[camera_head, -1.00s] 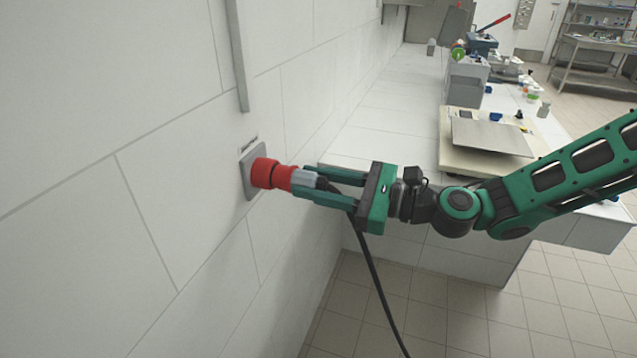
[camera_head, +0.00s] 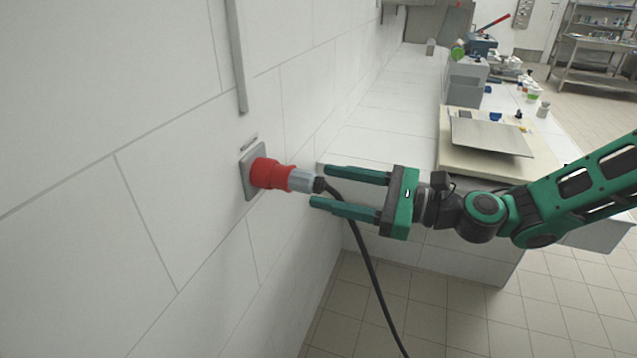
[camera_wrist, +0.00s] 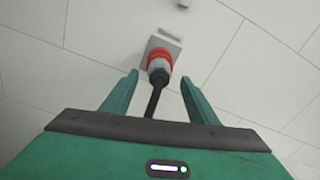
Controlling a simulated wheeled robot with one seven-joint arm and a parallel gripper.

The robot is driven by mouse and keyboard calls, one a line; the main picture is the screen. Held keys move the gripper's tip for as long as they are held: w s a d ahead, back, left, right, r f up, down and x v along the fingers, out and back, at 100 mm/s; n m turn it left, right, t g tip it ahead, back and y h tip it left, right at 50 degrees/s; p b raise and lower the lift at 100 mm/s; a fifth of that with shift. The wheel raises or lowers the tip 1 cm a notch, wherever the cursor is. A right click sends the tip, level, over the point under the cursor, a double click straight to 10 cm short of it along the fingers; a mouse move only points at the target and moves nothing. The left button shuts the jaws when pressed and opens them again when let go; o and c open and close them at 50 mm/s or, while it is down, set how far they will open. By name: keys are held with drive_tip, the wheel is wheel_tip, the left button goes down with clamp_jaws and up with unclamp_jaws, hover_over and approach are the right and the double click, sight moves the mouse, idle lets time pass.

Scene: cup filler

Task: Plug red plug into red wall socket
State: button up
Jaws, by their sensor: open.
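The red plug (camera_head: 283,177) sits against the red wall socket (camera_head: 259,171) on the left wall, in line with it, with no gap that I can make out. Its grey rear part and black cable point away from the wall, and the cable hangs down. My gripper (camera_head: 318,186) is open, with its fingertips back near the cable end of the plug. In the wrist view the plug (camera_wrist: 159,66) shows ahead, beyond and between the spread fingers (camera_wrist: 158,86), at the grey socket plate (camera_wrist: 165,42). The mating faces are hidden.
A white tiled wall (camera_head: 120,90) fills the left. A white counter (camera_head: 375,125) runs along it behind my gripper, carrying a cream base with a metal plate (camera_head: 492,135) and several devices farther back. The tiled floor (camera_head: 450,325) is clear at the lower right.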

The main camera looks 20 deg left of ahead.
drive_tip(key=d, duration=0.6)
drive_tip(key=shift+s+d, duration=0.2)
drive_tip(key=shift+s, duration=0.05)
